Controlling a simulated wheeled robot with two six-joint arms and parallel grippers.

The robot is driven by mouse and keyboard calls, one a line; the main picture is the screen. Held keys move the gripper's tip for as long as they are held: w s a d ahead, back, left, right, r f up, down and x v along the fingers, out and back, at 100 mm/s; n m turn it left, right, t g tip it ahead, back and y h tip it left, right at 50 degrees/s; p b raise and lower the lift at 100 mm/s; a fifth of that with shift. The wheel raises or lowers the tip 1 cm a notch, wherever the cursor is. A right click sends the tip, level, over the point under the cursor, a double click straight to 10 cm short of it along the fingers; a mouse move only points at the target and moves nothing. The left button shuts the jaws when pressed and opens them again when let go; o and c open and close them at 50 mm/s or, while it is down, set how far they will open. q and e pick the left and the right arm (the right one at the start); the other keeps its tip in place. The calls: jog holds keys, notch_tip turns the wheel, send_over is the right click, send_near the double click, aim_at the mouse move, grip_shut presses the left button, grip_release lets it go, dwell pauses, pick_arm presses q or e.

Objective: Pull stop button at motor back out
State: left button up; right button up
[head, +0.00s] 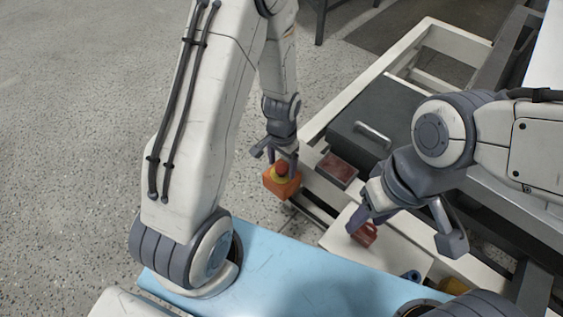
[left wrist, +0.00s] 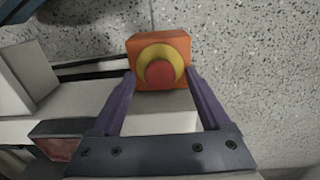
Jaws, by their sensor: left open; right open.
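The stop button is a red round cap (head: 282,167) with a yellow ring on an orange box (head: 281,185), mounted at the end of a pale beam. It also shows in the left wrist view as the red cap (left wrist: 160,74) on the orange box (left wrist: 158,43). I cannot tell whether the cap is pressed in or out. My left gripper (head: 275,160) is open at the button. In the left wrist view its fingers (left wrist: 160,78) stand either side of the cap, with no clear grip on it. My right gripper (head: 405,230) is open and empty, away from the button.
A dark box with a handle (head: 372,134) sits in the pale frame right of the button. A dark red block (head: 337,170) lies near it, and a red piece (head: 363,235) is beside my right gripper's finger. Speckled floor (head: 80,120) lies open at left.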

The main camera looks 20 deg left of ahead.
dwell(0.8)
pick_arm(q)
grip_shut()
jog(key=shift+r+p, duration=0.5)
jog(key=shift+p, duration=0.25)
grip_release()
jog(key=shift+f, duration=0.15)
notch_tip(320, 180, up, 6)
jog(key=p, duration=0.5)
jog(key=shift+p, duration=0.35)
